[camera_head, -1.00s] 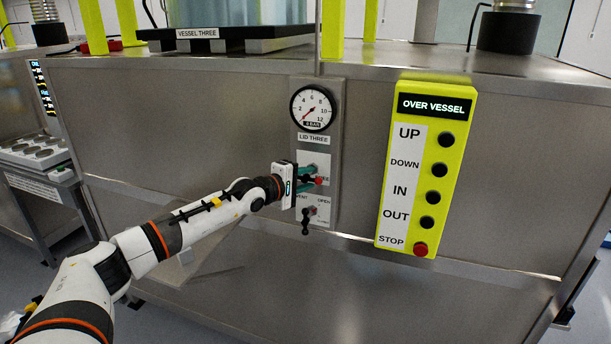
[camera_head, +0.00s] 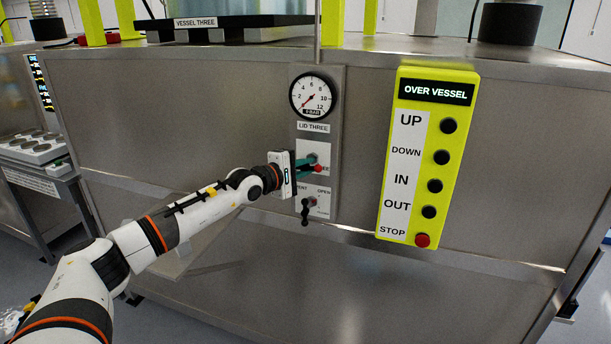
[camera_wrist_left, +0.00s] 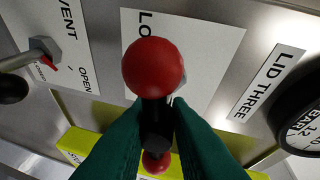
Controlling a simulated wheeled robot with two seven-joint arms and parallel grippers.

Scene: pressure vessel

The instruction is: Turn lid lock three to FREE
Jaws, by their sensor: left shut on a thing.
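The lid three panel (camera_head: 334,110) is on the front of the steel bench, with its lid lock lever between a gauge above and a vent lever below. The lock's red knob (camera_head: 317,168) shows at the tips of my left gripper (camera_head: 308,165). In the left wrist view the red knob (camera_wrist_left: 154,66) and its dark stem stand between the two green fingers (camera_wrist_left: 152,135), which are shut on the lever below the knob. The lock label (camera_wrist_left: 205,45) is partly hidden by the knob; I cannot read its position words. My right gripper is out of view.
The vent lever (camera_head: 305,211) with a black knob sits just below the lock; it also shows in the left wrist view (camera_wrist_left: 38,52). The gauge (camera_head: 313,95) needle points low left. A yellow OVER VESSEL button box (camera_head: 459,162) hangs to the right.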

